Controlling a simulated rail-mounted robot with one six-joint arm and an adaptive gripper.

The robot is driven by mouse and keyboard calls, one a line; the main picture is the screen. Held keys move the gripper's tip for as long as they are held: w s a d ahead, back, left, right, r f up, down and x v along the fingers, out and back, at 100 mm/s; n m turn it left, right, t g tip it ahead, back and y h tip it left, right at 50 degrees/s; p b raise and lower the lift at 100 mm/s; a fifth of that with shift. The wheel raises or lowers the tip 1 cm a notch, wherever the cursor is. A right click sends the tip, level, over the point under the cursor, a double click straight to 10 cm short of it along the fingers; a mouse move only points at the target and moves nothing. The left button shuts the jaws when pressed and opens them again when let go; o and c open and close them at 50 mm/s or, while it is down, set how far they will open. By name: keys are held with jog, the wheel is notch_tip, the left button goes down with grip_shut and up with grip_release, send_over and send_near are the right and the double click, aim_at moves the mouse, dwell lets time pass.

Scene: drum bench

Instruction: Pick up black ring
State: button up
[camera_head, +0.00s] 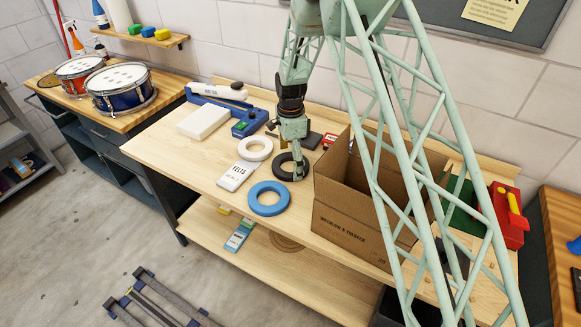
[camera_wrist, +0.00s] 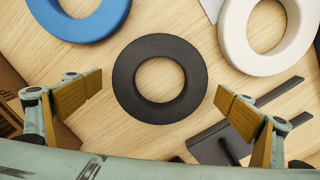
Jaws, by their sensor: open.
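The black ring (camera_wrist: 124,78) lies flat on the wooden bench, centred in the wrist view between my gripper's fingers. In the head view the black ring (camera_head: 281,170) is partly hidden behind my gripper (camera_head: 297,174). My gripper (camera_wrist: 159,103) is open, with one tan-padded finger on each side of the ring and nothing between them but the ring below. I cannot tell how far the fingertips are above the bench.
A blue ring (camera_head: 268,211) and a white ring (camera_head: 269,149) lie close by. A white FELTS box (camera_head: 236,176) lies to the left. A cardboard box (camera_head: 345,219) stands close on the right. A dark flat object (camera_wrist: 222,147) lies near the right finger.

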jog(key=shift+c, duration=0.7)
jog(key=c, duration=0.6)
jog(key=shift+o, duration=0.2)
jog(key=shift+r, duration=0.15)
notch_tip(320, 180, up, 10)
dwell(0.5)
